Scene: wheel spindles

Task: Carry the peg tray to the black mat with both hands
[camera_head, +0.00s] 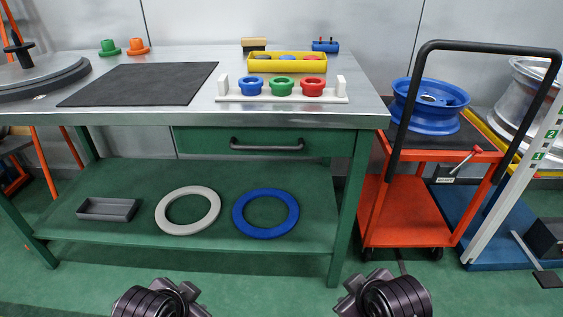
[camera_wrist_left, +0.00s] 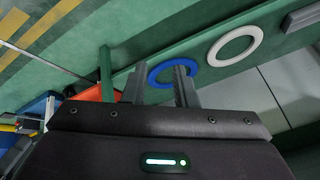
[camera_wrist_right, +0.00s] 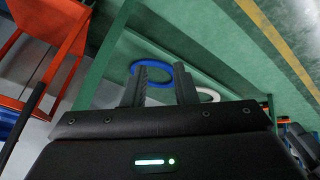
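The peg tray (camera_head: 230,98) is a white board with an upright handle at each end. It stands near the front right of the steel workbench and carries a blue ring (camera_head: 250,86), a green ring (camera_head: 282,87) and a red ring (camera_head: 313,87). The black mat (camera_head: 140,84) lies flat on the bench to the left of the tray. My left gripper (camera_wrist_left: 158,70) and my right gripper (camera_wrist_right: 162,68) are both open and empty, fingers apart. In the head view both arms show low at the bottom edge, in front of the bench and well away from the tray.
A yellow bin (camera_head: 287,67) stands just behind the tray. A large grey disc (camera_head: 40,80) is left of the mat; green and orange parts (camera_head: 138,47) stand behind it. The lower shelf holds rings and a grey box (camera_head: 107,210). An orange cart (camera_head: 415,205) stands at right.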

